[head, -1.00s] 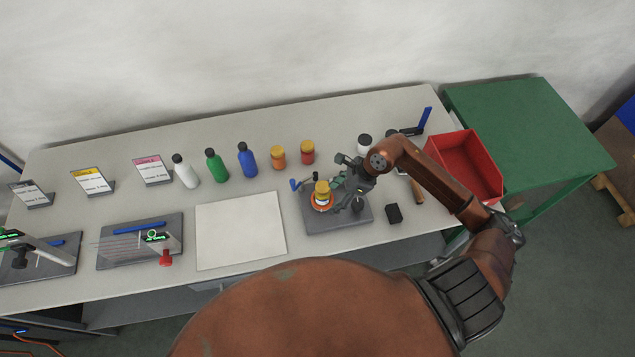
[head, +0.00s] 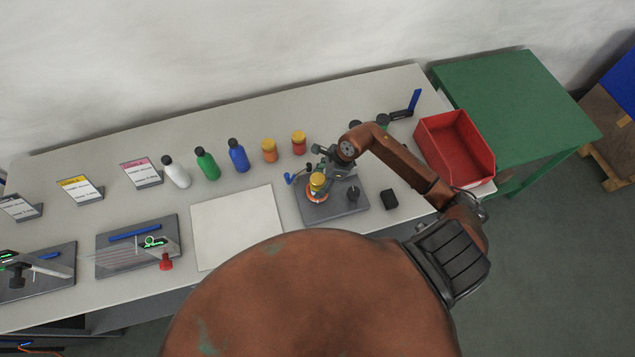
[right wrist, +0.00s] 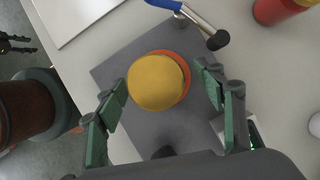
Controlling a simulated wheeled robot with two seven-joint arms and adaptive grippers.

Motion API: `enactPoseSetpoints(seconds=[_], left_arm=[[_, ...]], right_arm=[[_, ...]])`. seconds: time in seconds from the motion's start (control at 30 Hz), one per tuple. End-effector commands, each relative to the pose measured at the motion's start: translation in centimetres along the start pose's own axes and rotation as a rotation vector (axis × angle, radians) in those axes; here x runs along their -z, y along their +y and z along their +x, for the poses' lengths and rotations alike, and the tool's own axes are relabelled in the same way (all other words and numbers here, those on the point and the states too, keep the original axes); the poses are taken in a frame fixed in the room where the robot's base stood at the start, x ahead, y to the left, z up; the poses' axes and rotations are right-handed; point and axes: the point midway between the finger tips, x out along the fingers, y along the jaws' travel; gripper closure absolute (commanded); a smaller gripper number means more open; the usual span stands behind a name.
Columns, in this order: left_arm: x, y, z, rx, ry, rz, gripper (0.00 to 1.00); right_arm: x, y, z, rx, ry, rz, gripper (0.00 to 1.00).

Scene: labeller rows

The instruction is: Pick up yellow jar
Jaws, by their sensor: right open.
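The yellow jar (head: 318,181) stands upright in an orange ring on the grey plate at the right of the table. In the right wrist view I look down on its round yellow lid (right wrist: 156,82), with a rim of orange around it. My right gripper (head: 324,174) is at the jar, coming from behind and above in the head view. In the right wrist view its two green-padded fingers (right wrist: 161,78) are open, one on each side of the jar, with gaps visible. The jar's lower body is hidden.
The grey plate (head: 337,208) carries a blue-handled lever (head: 291,179) and a black knob (head: 353,192) close to the jar. A black block (head: 389,199) lies right of it. An orange jar (head: 269,151) and a red jar (head: 299,143) stand behind. A red bin (head: 455,147) is farther right.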

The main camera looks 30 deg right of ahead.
Motion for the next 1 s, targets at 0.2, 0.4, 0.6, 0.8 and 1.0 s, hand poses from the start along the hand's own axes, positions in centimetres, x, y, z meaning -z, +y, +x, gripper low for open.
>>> enactPoseSetpoints(seconds=[0.2, 0.4, 0.6, 0.8, 1.0], left_arm=[[1.9, -0.1, -0.3, 0.001, 0.025, 0.003, 0.6], [1.8, -0.1, -0.3, 0.001, 0.023, 0.003, 0.6], [1.2, -0.1, -0.3, 0.001, 0.016, 0.002, 0.6], [0.8, -0.1, -0.3, 0.001, 0.011, 0.001, 0.6], [0.9, -0.1, -0.3, 0.001, 0.011, 0.001, 0.6]], right_arm=[[-0.1, 0.0, 1.5, -0.002, 0.0, -0.002, 0.37], [-0.1, 0.0, 1.5, -0.001, 0.0, -0.003, 0.39], [-0.1, 0.0, 1.4, -0.001, 0.0, -0.003, 0.53], [-0.1, 0.0, 1.4, -0.001, 0.0, -0.003, 0.67], [-0.1, 0.0, 1.4, -0.001, 0.0, -0.003, 0.8]])
